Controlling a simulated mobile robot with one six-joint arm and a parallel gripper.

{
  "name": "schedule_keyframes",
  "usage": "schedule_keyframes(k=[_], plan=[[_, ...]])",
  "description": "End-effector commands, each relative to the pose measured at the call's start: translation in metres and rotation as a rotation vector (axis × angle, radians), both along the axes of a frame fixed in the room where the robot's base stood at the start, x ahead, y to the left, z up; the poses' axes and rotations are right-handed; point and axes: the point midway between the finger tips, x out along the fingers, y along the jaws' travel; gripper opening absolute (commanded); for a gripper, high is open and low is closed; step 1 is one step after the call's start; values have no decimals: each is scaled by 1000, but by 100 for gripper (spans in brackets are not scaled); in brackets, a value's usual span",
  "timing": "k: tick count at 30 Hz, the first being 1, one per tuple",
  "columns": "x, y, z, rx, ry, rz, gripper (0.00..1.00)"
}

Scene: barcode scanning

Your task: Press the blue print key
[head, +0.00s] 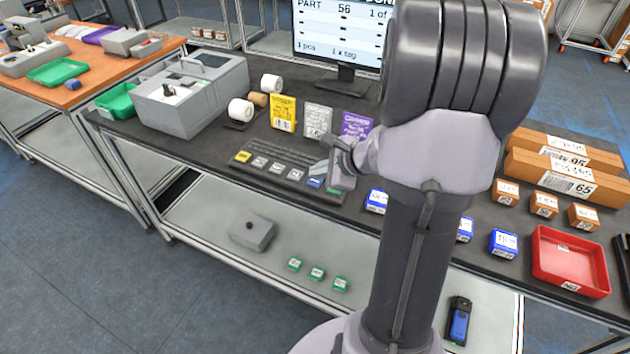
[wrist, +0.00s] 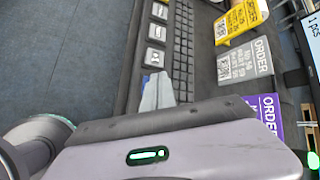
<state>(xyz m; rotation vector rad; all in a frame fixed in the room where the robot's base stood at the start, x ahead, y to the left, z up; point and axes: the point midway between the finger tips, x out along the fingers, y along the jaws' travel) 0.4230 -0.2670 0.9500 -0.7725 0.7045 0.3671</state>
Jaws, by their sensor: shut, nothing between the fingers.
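The blue print key (head: 314,183) is on the front row of the dark keyboard (head: 268,152), right of several white keys (head: 296,174) and left of a green key (head: 333,189). My gripper (head: 319,170) is shut and empty, its pale fingertips just over or beside the blue key in the head view. I cannot tell whether they touch it. In the wrist view my fingers (wrist: 157,92) point at the key row past the white keys (wrist: 154,57), and they hide most or all of the blue key there.
Yellow (head: 283,112), grey (head: 318,121) and purple (head: 356,125) order cards stand behind the keyboard, near the monitor (head: 345,82). A grey printer (head: 190,88) is at left. Small blue boxes (head: 503,243) and a red tray (head: 568,262) are at right.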

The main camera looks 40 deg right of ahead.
Motion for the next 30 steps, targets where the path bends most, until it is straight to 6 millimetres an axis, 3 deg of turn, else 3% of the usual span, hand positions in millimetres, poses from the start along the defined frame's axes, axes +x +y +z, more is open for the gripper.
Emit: schedule_keyframes(k=[6, 30], plan=[[0, 0, -9, -1, 0, 1, 0], [0, 0, -12, 0, 0, 0, 0]])
